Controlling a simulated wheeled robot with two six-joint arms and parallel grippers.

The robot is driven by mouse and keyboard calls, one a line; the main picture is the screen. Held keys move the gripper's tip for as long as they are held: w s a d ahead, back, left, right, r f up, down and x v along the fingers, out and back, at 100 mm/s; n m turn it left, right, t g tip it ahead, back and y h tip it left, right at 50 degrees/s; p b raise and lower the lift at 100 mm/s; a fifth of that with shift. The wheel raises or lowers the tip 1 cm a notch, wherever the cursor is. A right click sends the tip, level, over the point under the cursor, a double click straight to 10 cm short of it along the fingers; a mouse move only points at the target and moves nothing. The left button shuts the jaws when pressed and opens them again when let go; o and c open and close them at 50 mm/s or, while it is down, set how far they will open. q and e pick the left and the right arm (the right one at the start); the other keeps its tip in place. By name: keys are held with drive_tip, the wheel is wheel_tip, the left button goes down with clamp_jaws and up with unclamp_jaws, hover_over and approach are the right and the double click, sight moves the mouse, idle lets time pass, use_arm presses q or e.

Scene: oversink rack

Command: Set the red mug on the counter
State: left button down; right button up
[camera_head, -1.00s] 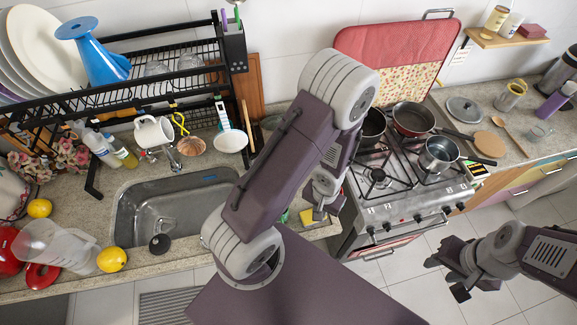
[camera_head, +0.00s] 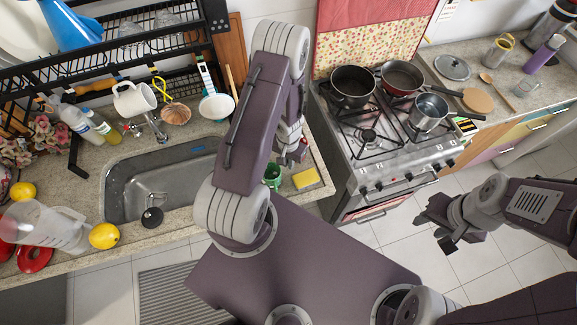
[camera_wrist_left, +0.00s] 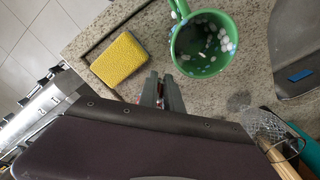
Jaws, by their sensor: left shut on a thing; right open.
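My left gripper (camera_wrist_left: 160,88) is shut with a small red piece (camera_wrist_left: 160,103) between its fingers, which I take to be part of the red mug. The rest of it is hidden. In the head view, a bit of red (camera_head: 303,144) shows by the left gripper (camera_head: 297,152), partly behind my arm. The gripper is over the counter (camera_head: 319,165) between sink and stove. A green mug (camera_wrist_left: 203,45) with pale spots inside and a yellow sponge (camera_wrist_left: 120,59) lie close to the fingertips. My right gripper (camera_head: 434,231) is open and empty over the floor.
The steel sink (camera_head: 160,185) is left of my left arm, under the black rack (camera_head: 120,60). The stove (camera_head: 385,130) with several pans is to the right. A white mug (camera_head: 133,98) hangs below the rack. A lemon (camera_head: 104,236) is on the counter.

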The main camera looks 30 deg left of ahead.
use_arm(q)
drive_tip(key=shift+f, duration=0.75)
drive_tip(key=shift+w+a, duration=0.15)
drive_tip(key=shift+w, duration=0.25)
drive_tip(key=shift+f, duration=0.1)
drive_tip(key=c, duration=1.5)
unclamp_jaws()
drive_tip(key=shift+s, duration=0.2)
use_arm(e)
drive_tip(key=shift+w+f, duration=0.15)
drive_tip(key=shift+f, duration=0.55)
